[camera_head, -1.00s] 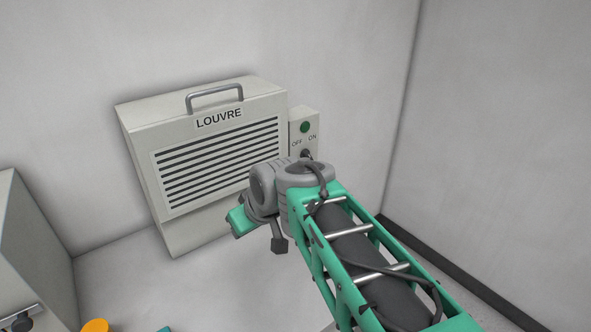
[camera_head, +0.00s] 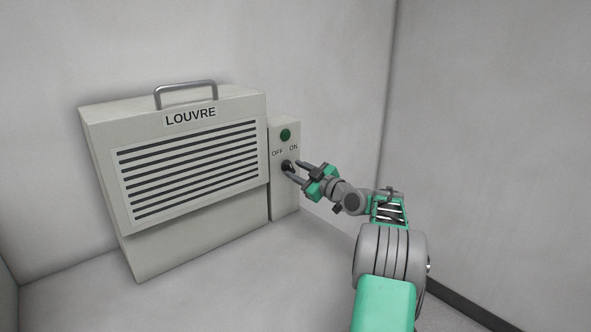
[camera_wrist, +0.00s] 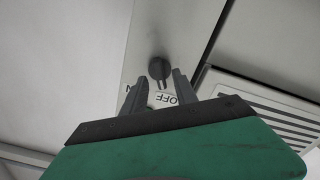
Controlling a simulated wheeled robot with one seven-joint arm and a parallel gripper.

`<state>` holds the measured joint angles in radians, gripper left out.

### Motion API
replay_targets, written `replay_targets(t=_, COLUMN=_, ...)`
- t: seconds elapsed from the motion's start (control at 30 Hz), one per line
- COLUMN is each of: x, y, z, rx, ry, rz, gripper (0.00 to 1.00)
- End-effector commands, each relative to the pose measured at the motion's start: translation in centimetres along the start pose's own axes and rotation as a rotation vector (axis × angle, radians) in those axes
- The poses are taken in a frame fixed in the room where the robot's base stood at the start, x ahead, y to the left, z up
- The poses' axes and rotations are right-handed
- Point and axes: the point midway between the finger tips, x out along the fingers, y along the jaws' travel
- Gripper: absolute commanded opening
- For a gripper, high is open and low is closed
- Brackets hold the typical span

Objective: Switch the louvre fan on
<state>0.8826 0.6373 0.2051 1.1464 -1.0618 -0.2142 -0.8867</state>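The louvre fan (camera_head: 190,170) is a pale box with dark slats, a top handle and a LOUVRE label. A narrow switch box (camera_head: 283,200) stands at its right side, with a dark green round lamp (camera_head: 285,135) above the OFF and ON labels. The black switch knob (camera_head: 287,166) sits below the labels; it also shows in the wrist view (camera_wrist: 158,68). My gripper (camera_head: 293,172) is open, its fingertips close to the knob. In the wrist view the fingers (camera_wrist: 155,88) point at the knob, one on either side; I cannot tell whether they touch it.
A plain wall (camera_head: 490,150) with a dark skirting strip (camera_head: 460,306) rises at the right. The pale surface (camera_head: 210,295) in front of the fan is clear. The back wall is close behind the fan.

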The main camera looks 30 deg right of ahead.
Motion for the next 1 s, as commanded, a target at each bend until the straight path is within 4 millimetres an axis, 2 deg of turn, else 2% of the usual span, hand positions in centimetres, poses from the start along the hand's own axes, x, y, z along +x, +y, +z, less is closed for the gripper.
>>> replay_targets(t=0.1, x=0.88, y=-0.01, z=-0.06, rx=0.001, ry=0.0, rz=0.0, gripper=0.35)
replay_targets(t=0.33, x=0.93, y=-0.03, z=0.0, rx=0.001, ry=-0.001, rz=0.0, gripper=0.34)
replay_targets(t=0.73, x=0.91, y=-0.03, z=-0.01, rx=0.001, ry=-0.001, rz=0.0, gripper=0.01)
replay_targets(t=1.0, x=0.9, y=-0.02, z=-0.01, rx=0.001, ry=-0.001, rz=0.0, gripper=0.0)
